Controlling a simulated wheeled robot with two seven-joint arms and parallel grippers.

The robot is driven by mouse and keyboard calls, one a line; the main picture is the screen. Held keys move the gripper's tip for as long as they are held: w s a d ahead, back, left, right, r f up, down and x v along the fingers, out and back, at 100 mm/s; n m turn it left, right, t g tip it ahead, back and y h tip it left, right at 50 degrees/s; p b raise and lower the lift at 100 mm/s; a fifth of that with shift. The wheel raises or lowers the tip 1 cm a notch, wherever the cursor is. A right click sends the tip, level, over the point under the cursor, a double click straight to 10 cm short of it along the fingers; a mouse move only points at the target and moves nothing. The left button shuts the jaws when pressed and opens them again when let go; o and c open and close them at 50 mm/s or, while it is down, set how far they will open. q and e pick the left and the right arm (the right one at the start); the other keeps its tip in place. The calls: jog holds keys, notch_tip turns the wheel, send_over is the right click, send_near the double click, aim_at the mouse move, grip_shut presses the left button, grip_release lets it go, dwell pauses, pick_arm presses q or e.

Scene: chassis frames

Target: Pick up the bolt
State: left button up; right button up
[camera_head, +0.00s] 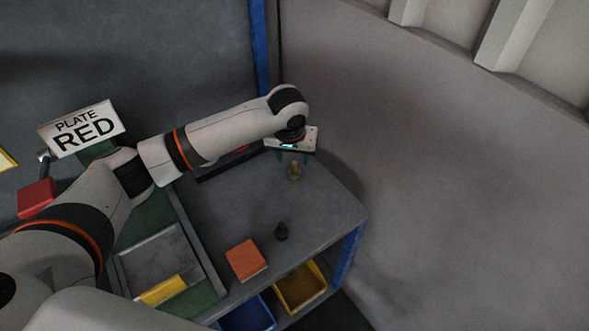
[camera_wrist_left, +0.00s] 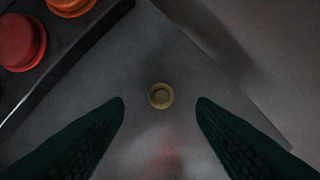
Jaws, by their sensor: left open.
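A small brass-coloured bolt (camera_head: 294,171) stands on the grey table top near its far right side. In the left wrist view the bolt (camera_wrist_left: 160,95) shows end-on as a round, pale yellow head. My left gripper (camera_head: 295,158) points down above the bolt, with its fingers spread. In the left wrist view the two dark green fingers (camera_wrist_left: 160,103) lie to either side of the bolt with a gap on each side, and nothing is held. My right gripper is not in view.
Yellow (camera_head: 301,287) and blue (camera_head: 247,315) bins sit below. Red (camera_wrist_left: 20,42) and orange (camera_wrist_left: 72,5) round parts lie left of the bolt. A wall stands right of the table.

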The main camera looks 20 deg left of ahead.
aim_at(294, 164)
pick_arm(q)
jog(key=shift+p+x, duration=0.5)
jog(key=shift+x, duration=2.6)
grip_shut()
